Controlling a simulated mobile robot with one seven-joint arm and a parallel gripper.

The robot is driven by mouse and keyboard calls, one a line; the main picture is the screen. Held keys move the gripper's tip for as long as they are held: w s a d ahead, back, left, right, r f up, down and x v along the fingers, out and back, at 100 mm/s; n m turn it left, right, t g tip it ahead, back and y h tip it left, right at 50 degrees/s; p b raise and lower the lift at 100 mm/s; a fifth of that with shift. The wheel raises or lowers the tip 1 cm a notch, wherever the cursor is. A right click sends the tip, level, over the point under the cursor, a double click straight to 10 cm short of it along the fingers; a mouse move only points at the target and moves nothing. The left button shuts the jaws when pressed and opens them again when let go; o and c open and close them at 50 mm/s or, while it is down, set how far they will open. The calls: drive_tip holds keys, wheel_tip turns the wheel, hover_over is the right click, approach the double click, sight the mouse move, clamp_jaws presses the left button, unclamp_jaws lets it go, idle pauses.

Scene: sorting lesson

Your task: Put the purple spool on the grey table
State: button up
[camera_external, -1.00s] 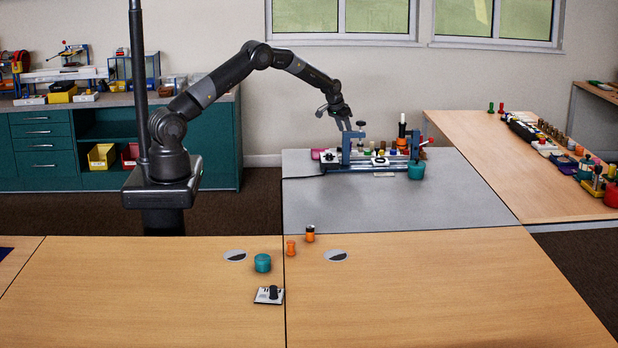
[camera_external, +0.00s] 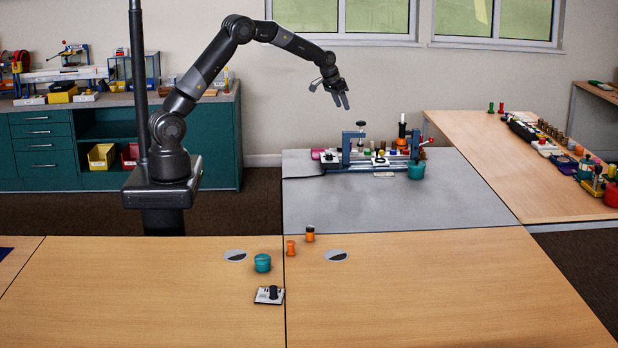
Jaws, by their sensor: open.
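The grey table (camera_external: 390,205) stands behind the wooden tables, with a clear front half. A small magenta-purple thing (camera_external: 317,154) lies at its back left edge, beside a blue-framed apparatus (camera_external: 346,152). It is too small to tell whether it is the purple spool, and I see no other clearly purple spool. My gripper (camera_external: 342,104) is open and empty, in the air above the apparatus and apart from it, fingers pointing down.
More items line the right table (camera_external: 480,150).

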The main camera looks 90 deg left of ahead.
drive_tip(key=s+d+r+m+t+h, duration=0.1)
drive_tip(key=s+d+r, duration=0.7)
drive_tip(key=d, duration=0.4)
drive_tip(key=s+d+r+m, duration=0.2)
drive_tip(key=s+d+r, duration=0.7)
drive_tip(key=d, duration=0.2)
drive_tip(key=s+d+f+m, duration=0.1)
drive_tip(key=s+d, duration=0.3)
drive_tip(key=s, duration=0.3)
drive_tip(key=s+d+f+m, duration=0.1)
drive_tip(key=s+d, duration=0.3)
drive_tip(key=s, duration=0.4)
drive_tip(key=s+d+h, duration=0.1)
drive_tip(key=s+d, duration=0.3)
drive_tip(key=s, duration=0.4)
drive_tip(key=shift+s+d+f+m+t, duration=0.25)
drive_tip(key=shift+d+f+m+t, duration=0.05)
drive_tip(key=shift+d+f+m, duration=0.1)
drive_tip(key=shift+o, duration=0.3)
